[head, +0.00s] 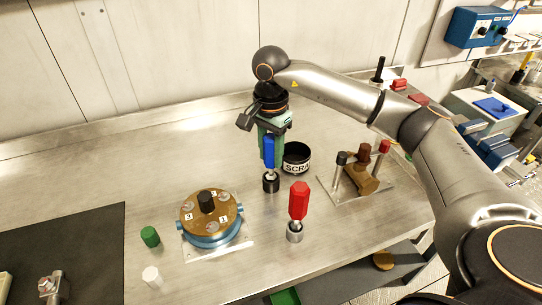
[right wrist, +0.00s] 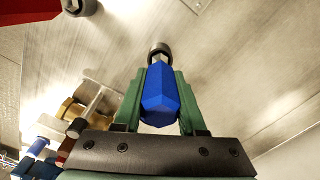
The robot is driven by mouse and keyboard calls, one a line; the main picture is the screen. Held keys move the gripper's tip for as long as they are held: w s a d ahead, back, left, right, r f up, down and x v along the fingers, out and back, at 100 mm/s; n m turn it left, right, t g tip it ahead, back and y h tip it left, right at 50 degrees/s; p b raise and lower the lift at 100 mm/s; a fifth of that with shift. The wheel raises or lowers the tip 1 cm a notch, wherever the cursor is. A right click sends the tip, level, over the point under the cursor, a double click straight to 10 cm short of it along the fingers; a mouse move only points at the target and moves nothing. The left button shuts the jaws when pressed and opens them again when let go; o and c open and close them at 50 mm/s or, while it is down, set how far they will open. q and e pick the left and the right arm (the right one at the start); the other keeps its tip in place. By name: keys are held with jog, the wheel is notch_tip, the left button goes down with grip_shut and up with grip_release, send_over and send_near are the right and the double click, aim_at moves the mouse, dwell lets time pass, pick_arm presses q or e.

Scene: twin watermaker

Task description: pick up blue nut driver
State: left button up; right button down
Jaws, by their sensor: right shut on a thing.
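The blue nut driver (head: 269,152) is upright over the metal bench, with its lower end at a small dark round holder (head: 271,184). Whether its tip is inside the holder or just above it, I cannot tell. My right gripper (head: 267,143) comes down from above and is shut on the blue handle. In the right wrist view, the blue handle (right wrist: 160,98) sits between the green fingers of my right gripper (right wrist: 160,92), with the round end beyond it. My left gripper is not in view.
A red nut driver (head: 299,200) stands close by at the front right. A black scrap cup (head: 297,158) is just right of the gripper. A round brown-and-blue fixture (head: 211,218) is front left, with a green cap (head: 150,236) beside it. A brown valve assembly (head: 360,175) stands at right.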

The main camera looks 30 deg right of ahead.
aim_at(271, 136)
jog(key=shift+r, duration=0.15)
jog(key=shift+r, duration=0.3)
notch_tip(271, 136, up, 2)
jog(key=shift+r+b, duration=0.1)
jog(key=shift+b, duration=0.4)
jog(key=s+a+r, duration=0.9)
jog(key=a+r, duration=0.1)
jog(key=a, duration=0.1)
jog(key=c, duration=1)
grip_release()
jog(key=shift+d, duration=0.1)
grip_shut()
